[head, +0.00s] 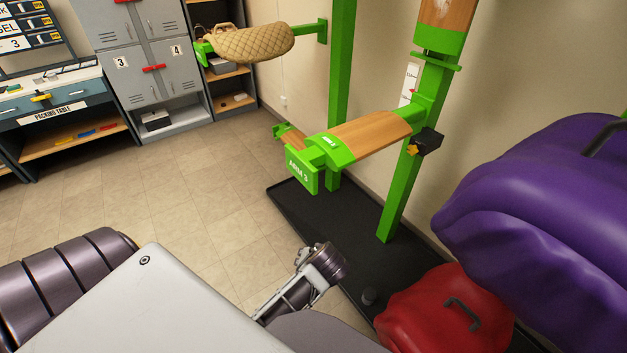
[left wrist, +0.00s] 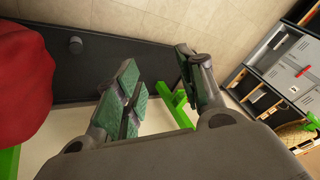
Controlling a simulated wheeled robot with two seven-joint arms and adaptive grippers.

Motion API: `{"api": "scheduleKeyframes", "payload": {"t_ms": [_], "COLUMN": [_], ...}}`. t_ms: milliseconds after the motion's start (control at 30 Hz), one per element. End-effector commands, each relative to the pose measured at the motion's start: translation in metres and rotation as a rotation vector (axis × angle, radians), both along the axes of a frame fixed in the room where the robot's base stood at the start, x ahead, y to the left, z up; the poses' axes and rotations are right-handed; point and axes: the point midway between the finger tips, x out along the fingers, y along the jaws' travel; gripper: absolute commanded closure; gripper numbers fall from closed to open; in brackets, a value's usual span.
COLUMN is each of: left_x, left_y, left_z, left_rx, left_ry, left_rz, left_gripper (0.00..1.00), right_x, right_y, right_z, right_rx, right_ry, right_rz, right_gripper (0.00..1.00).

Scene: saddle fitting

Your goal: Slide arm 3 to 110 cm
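Arm 3 (head: 372,134) is a wooden-topped green arm with a green "ARM 3" plate (head: 300,170) at its free end, in the middle of the head view. It joins a green upright post (head: 398,195) by a sleeve with a black clamp block and an orange knob (head: 412,150). A white scale strip (head: 408,84) shows just above the sleeve; its marks are too small to read. My left gripper (left wrist: 163,90) is open and empty in the left wrist view. In the head view, part of my left arm reaches in below arm 3, apart from it. My right gripper is not in view.
A purple padded saddle (head: 545,195) fills the right side, with a red one (head: 445,312) below it. A black mat (head: 300,210) lies under the posts. Another arm holds a quilted tan saddle (head: 255,43) at the back. Tiled floor at left is clear.

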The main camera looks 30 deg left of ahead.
Motion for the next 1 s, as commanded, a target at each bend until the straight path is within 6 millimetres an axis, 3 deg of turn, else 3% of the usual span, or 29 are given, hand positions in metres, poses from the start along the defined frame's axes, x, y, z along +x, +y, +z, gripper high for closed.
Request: {"api": "scheduleKeyframes", "payload": {"t_ms": [567, 1000], "left_x": [0.057, 0.096], "left_y": [0.004, -0.026], "left_z": [0.067, 0.141], "left_rx": [0.311, 0.499], "left_ry": [-0.384, -0.833], "left_rz": [0.363, 0.512], "left_gripper": [0.61, 0.61], "right_x": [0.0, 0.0], "right_y": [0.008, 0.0], "right_z": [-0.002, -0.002], "right_rx": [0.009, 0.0], "right_ry": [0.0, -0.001], "right_rz": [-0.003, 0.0], "right_gripper": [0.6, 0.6]}}
